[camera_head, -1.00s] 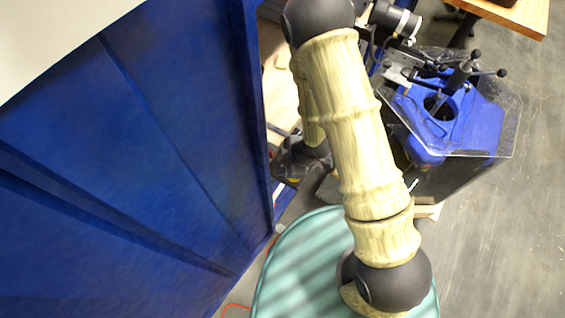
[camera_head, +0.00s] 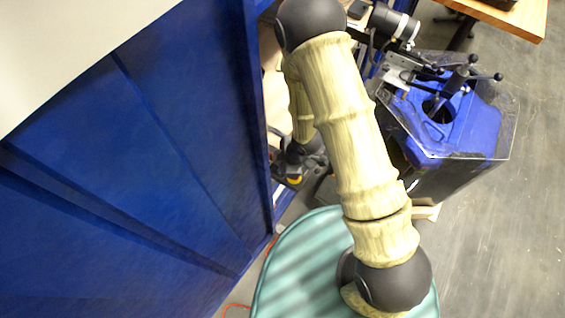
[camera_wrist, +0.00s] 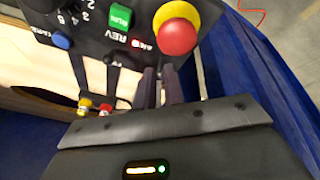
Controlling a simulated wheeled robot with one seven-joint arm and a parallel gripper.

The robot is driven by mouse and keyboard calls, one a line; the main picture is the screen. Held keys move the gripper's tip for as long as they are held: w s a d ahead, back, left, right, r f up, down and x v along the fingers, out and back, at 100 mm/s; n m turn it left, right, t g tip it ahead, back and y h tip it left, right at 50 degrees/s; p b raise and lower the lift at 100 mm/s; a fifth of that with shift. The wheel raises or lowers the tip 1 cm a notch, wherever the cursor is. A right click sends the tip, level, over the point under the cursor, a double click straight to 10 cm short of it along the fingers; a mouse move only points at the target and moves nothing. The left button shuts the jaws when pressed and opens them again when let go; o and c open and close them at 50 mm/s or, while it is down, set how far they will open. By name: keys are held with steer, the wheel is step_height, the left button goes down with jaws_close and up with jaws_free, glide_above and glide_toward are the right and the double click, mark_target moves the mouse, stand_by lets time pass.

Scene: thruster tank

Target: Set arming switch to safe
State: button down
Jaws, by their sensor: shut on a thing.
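In the wrist view a dark control panel (camera_wrist: 140,20) fills the top. A black lever (camera_wrist: 118,60), which looks like the arming switch, sits at its lower edge, between a white label at left and a small red label at right. I cannot read the switch's position.
A red stop button (camera_wrist: 177,35) with a yellow collar, a green button (camera_wrist: 120,16) and a blue button (camera_wrist: 61,40) are near the fingers. A blue machine (camera_head: 455,125) with clear guards stands at right. A tall blue cabinet wall (camera_head: 130,170) fills the left.

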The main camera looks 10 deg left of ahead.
steer(key=shift+w+a+r+g+h+p, duration=0.15)
steer(key=shift+a+g+h+p, duration=0.1)
steer(key=shift+h+p, duration=0.45)
steer(key=shift+w+a+g+h+p, duration=0.1)
steer(key=shift+a+g+h+p, duration=0.15)
steer(key=shift+h+p, duration=0.4)
steer(key=c, duration=1.5)
jaws_free()
steer(key=r, duration=0.5)
steer(key=d+r+p, duration=0.1)
steer(key=r, duration=1.1)
steer(key=shift+w+d+r, duration=0.1)
steer(key=shift+w+d, duration=0.05)
steer(key=shift+d, duration=0.25)
